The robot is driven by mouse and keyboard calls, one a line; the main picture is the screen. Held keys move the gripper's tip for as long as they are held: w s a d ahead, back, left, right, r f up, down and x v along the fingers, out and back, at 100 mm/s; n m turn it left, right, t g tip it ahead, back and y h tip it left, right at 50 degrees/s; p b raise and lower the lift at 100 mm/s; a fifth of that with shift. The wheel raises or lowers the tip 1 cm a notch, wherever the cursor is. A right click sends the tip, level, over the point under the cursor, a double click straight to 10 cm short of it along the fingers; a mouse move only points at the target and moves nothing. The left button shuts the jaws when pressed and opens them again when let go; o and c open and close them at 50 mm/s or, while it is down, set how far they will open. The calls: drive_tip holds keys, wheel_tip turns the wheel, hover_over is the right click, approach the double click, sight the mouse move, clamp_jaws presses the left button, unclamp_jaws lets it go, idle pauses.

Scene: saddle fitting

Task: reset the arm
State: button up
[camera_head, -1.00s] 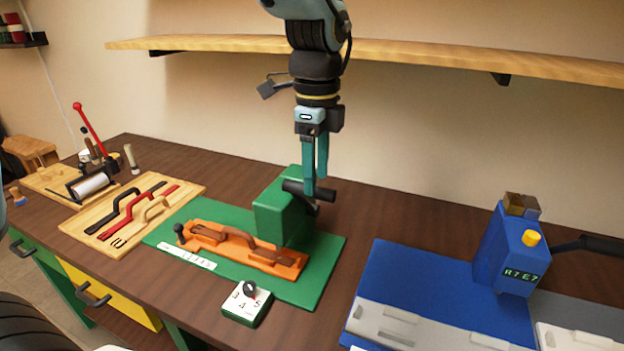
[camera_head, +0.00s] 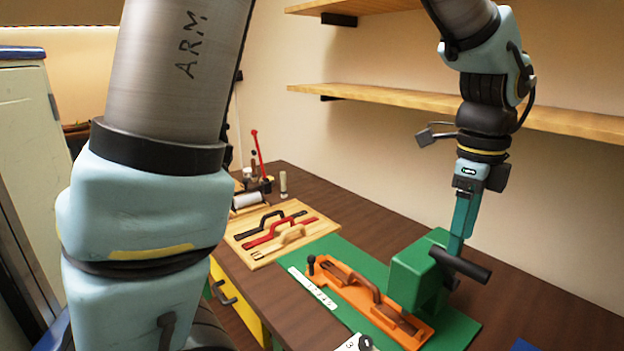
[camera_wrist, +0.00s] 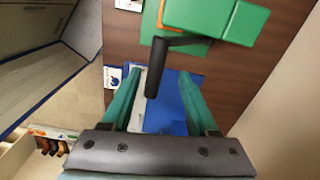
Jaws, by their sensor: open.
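My gripper (camera_head: 455,250) points down at the right, its teal fingers reaching the black lever (camera_head: 460,266) of the green press (camera_head: 417,275). In the wrist view my gripper (camera_wrist: 160,92) is open, its fingers apart with nothing held between them. The black lever (camera_wrist: 153,68) shows ahead of the fingertips, its end toward the gap; I cannot tell whether they touch. The green press (camera_wrist: 212,16) is at the top. An orange fixture (camera_head: 338,277) with a brown strap and handle (camera_head: 362,284) lies beside the press on the green mat (camera_head: 350,253).
A wooden board (camera_head: 240,243) with black, red and tan handles lies left of the mat. Wooden shelves (camera_head: 450,103) run along the wall behind my arm. A blue mat (camera_wrist: 165,112) shows below the fingers. Bare brown tabletop (camera_head: 530,312) lies right of the press.

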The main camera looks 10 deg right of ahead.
drive_tip(key=w+a+f+n+b, duration=0.1)
drive_tip(key=w+a+f+n, duration=0.4)
drive_tip(key=a, duration=0.3)
drive_tip(key=w+a+f+n+b, duration=0.2)
drive_tip(key=w+a+n, duration=0.4)
drive_tip(key=a+n, duration=0.25)
drive_tip(key=a+f+n+b, duration=0.1)
drive_tip(key=a+f+n, duration=0.2)
drive_tip(key=a+n, duration=0.4)
drive_tip(key=a+f+n+t+b, duration=0.1)
drive_tip(key=a+f+n, duration=0.2)
drive_tip(key=a+n, duration=0.3)
drive_tip(key=a, duration=0.5)
drive_tip(key=shift+s+a+f+n+t, duration=0.15)
drive_tip(key=shift+a+f+n+t, duration=0.1)
drive_tip(key=shift+n+t, duration=0.1)
